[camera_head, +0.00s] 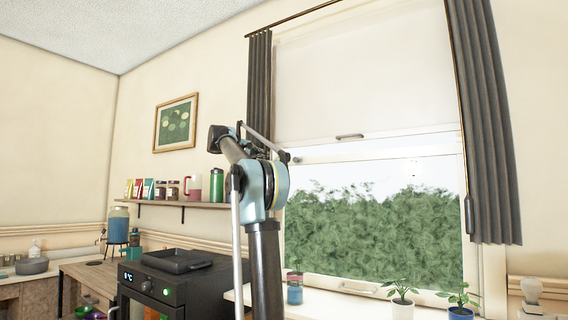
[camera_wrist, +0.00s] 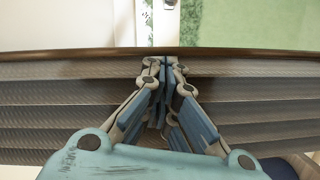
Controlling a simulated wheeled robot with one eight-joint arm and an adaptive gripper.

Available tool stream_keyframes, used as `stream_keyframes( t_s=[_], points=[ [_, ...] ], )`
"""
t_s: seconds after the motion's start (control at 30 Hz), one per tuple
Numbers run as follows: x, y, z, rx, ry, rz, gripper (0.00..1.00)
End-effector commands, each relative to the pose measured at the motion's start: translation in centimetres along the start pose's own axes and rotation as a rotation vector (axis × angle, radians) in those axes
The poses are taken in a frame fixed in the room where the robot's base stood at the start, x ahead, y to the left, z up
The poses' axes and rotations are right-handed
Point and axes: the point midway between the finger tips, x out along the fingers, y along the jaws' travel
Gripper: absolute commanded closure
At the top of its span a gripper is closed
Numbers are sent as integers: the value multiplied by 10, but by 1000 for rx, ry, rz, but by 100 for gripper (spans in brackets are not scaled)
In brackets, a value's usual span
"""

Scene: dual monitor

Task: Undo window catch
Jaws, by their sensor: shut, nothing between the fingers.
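The window (camera_head: 375,215) fills the right half of the head view, with hedge greenery outside. A small dark handle (camera_head: 349,136) sits on the rail across it, below the pale blind. I cannot tell whether this is the catch. Another pale handle (camera_head: 358,290) is low on the frame. In the wrist view, my gripper (camera_wrist: 164,64) is shut and empty, its tips near the brown edge of the dark pleated curtain (camera_wrist: 60,95). The white window frame (camera_wrist: 157,22) shows past that edge. In the head view my arm covers part of the window's left side, and my fingers cannot be made out clearly.
Dark curtains hang at the left (camera_head: 259,85) and right (camera_head: 487,130) of the window. Potted plants (camera_head: 402,300) stand on the sill. A shelf (camera_head: 165,204) of jars and mugs and a black oven (camera_head: 170,285) are at left.

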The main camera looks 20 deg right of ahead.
Motion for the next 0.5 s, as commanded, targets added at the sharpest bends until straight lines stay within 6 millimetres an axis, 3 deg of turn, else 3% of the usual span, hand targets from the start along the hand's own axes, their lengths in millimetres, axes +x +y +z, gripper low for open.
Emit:
stream_keyframes(
  t_s=[0.27, 0.5],
  points=[
    [11, 0, 0, 0, -2, 0, 100],
    [48, 0, 1, 0, -2, 0, 100]
  ],
)
